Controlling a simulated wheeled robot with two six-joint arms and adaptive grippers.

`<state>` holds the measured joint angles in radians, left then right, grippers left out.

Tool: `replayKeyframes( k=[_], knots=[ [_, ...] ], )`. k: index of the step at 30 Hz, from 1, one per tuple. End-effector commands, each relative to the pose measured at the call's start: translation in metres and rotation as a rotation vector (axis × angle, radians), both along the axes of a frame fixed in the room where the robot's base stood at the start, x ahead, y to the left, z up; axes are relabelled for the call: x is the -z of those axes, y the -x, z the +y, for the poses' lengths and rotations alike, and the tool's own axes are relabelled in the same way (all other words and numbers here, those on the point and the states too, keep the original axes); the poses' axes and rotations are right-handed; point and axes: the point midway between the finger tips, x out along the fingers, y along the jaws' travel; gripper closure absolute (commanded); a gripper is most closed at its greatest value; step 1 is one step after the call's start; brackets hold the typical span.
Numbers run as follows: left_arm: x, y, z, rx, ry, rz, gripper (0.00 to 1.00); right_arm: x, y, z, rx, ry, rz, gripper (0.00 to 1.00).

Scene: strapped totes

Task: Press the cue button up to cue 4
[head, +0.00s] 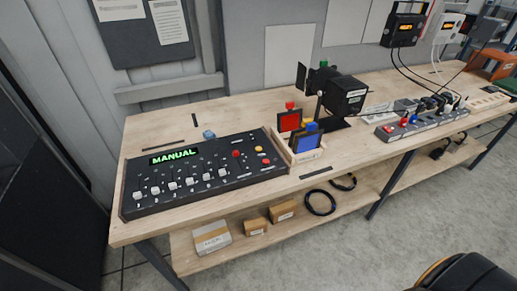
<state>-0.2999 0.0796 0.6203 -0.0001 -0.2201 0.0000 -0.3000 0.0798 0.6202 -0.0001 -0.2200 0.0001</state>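The black control console (225,183) lies flat on the left end of the wooden workbench. Its display (173,156) reads "MANUAL" in green letters. Several white fader knobs (172,186) line its front part. The labels are too small to read, so I cannot tell which is the cue button. Neither of my grippers is in view, and nothing touches the console.
A wooden holder (307,156) with a red frame (289,121) and a blue frame (307,141) stands right of the console. Behind it is a black stage lamp (345,95). A grey unit with plugs (420,122) lies farther right. Boxes (211,236) sit on the lower shelf.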

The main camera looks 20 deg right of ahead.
Motion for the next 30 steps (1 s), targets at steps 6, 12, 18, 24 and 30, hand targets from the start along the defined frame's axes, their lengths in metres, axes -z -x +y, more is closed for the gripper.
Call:
replayKeyframes(
  k=[6,12,18,24,30],
  knots=[
    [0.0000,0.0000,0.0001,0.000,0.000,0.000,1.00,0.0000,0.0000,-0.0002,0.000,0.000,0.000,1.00],
    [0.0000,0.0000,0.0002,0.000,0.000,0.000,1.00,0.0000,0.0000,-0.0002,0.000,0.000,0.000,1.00],
    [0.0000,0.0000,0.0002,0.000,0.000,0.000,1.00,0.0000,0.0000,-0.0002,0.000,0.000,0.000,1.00],
    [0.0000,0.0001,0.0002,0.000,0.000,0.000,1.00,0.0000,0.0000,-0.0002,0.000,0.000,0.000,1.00],
    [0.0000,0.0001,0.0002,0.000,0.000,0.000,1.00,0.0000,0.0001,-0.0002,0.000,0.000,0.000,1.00]
  ],
)
